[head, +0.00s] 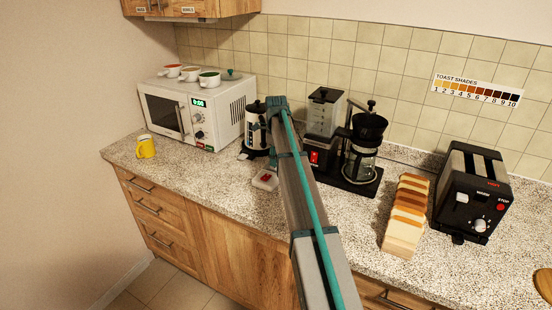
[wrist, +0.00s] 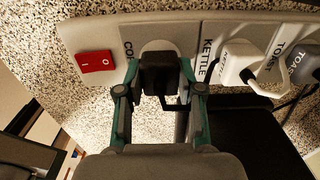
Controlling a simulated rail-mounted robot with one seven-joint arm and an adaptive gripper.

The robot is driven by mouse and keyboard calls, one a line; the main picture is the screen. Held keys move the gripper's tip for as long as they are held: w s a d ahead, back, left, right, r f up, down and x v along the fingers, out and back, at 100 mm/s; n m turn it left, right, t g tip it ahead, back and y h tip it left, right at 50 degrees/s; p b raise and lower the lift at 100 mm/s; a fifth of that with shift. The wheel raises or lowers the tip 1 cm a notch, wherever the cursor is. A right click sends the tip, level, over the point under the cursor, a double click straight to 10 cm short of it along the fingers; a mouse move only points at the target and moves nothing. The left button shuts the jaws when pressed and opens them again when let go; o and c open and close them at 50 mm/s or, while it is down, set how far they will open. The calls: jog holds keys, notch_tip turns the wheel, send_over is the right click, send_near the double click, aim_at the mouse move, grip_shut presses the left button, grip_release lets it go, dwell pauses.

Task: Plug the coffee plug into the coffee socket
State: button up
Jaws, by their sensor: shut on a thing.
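The coffee plug (wrist: 160,74) is black and sits between the two teal fingers of my gripper (wrist: 160,95) in the wrist view. My gripper is shut on it. The coffee socket (wrist: 157,46) is the round face on the pale power strip, beside a partly hidden "CO" label. The plug overlaps the socket's lower part. I cannot tell whether it touches the socket or is in it. In the head view my arm hides the gripper, the plug and the socket.
The power strip (head: 265,180) has a red switch (wrist: 95,61) at one end. White kettle plug (wrist: 237,62) and grey toaster plug (wrist: 305,65) sit in neighbouring sockets. Near my arm stand a kettle (head: 256,130), a coffee maker (head: 362,150), bread slices (head: 406,215) and a toaster (head: 470,195).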

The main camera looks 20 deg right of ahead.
jog(key=shift+f, duration=0.6)
jog(key=o, duration=1.1)
jog(key=shift+o, duration=0.2)
notch_tip(320, 180, up, 12)
jog(key=shift+f, duration=0.1)
dwell(0.3)
